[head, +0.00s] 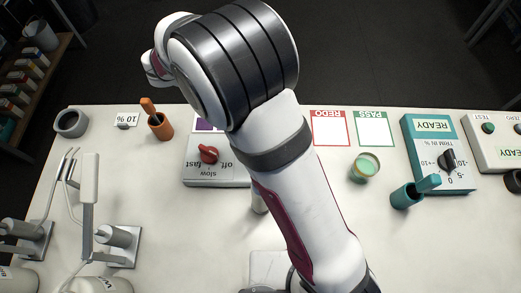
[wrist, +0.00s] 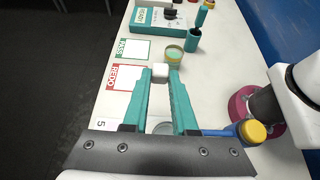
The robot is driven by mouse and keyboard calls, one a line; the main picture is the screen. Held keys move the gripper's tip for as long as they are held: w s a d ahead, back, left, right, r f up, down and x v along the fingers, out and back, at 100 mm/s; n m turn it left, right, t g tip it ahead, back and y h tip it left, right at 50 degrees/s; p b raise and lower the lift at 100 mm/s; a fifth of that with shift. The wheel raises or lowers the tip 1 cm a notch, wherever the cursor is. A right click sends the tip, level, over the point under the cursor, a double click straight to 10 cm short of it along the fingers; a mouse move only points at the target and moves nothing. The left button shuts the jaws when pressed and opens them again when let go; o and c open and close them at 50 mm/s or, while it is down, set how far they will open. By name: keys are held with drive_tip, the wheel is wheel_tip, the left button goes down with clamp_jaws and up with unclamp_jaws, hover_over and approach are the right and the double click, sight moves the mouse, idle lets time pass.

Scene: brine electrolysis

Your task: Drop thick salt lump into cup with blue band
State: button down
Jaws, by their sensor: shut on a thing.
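In the wrist view my gripper (wrist: 160,72) has its teal fingers shut on a white, blocky lump (wrist: 160,69), held at the fingertips. I take it for the thick salt lump. A clear round vessel (wrist: 163,128) shows between the fingers nearer the palm, partly hidden; I cannot tell whether it has a blue band. A small cup with pale green contents (wrist: 174,54) stands beyond the fingertips. It also shows in the head view (head: 365,167), with a yellowish band. In the head view my arm hides my gripper and the lump.
A teal holder (head: 405,195) and a READY box (head: 436,150) stand right of the green cup. PASS (head: 374,128) and REDO (head: 331,128) cards lie flat. A stirrer box with a red knob (head: 208,154), an orange holder (head: 160,125) and a grey ring (head: 71,123) are left.

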drive_tip(key=s+a, duration=0.3)
drive_tip(key=a, duration=0.2)
drive_tip(key=shift+w+d+f, duration=0.1)
drive_tip(key=shift+f, duration=1.1)
drive_tip(key=shift+w+d+f, duration=0.1)
drive_tip(key=shift+f, duration=1.1)
drive_tip(key=c, duration=0.6)
unclamp_jaws()
drive_tip(key=v, duration=1.2)
